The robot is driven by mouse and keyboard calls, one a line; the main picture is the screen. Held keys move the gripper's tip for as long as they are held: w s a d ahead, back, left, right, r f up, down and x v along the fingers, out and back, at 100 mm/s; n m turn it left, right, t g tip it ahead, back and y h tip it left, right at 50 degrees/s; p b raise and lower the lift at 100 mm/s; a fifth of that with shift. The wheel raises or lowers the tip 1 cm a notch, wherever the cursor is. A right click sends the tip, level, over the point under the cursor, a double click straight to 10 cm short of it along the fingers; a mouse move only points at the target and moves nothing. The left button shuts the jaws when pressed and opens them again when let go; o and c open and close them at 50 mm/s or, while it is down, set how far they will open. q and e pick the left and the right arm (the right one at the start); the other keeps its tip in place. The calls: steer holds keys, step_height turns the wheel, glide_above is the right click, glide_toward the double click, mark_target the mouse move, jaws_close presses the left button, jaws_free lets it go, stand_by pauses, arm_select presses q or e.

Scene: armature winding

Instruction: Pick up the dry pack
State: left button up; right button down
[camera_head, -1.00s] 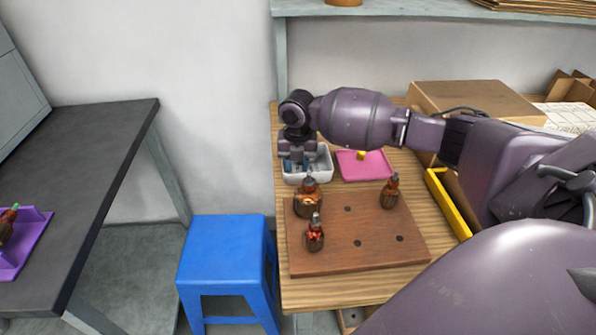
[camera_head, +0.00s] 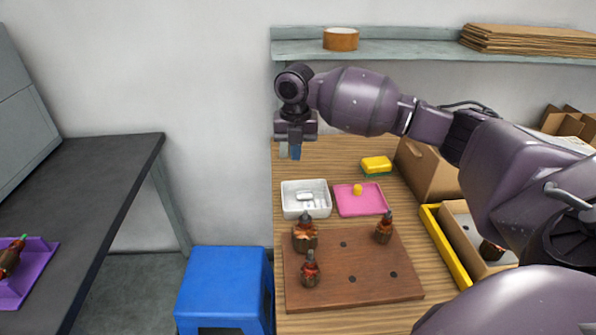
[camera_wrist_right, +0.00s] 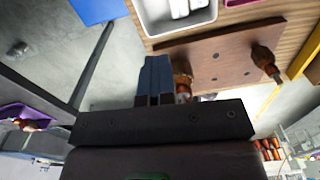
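White packs (camera_head: 305,196) lie in a white tray (camera_head: 284,205) on the wooden table; I take them as the dry packs. In the right wrist view the tray (camera_wrist_right: 163,27) shows at the top with white pieces (camera_wrist_right: 180,7) in it. My right gripper (camera_head: 290,152) is raised above and behind the tray, pointing down. In the right wrist view its blue fingers (camera_wrist_right: 155,75) are side by side and look shut, with nothing visible between them. My left gripper is not in view.
A pink tray (camera_head: 345,207) with a yellow piece and a yellow sponge (camera_head: 376,164) are right of the white tray. A brown board (camera_head: 355,290) holds several armatures in front. A cardboard box (camera_head: 432,170) stands right. A shelf (camera_head: 400,46) is above the table.

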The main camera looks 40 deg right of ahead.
steer(key=shift+r, duration=1.65)
steer(key=c, duration=1.8)
jaws_free()
steer(key=o, duration=1.4)
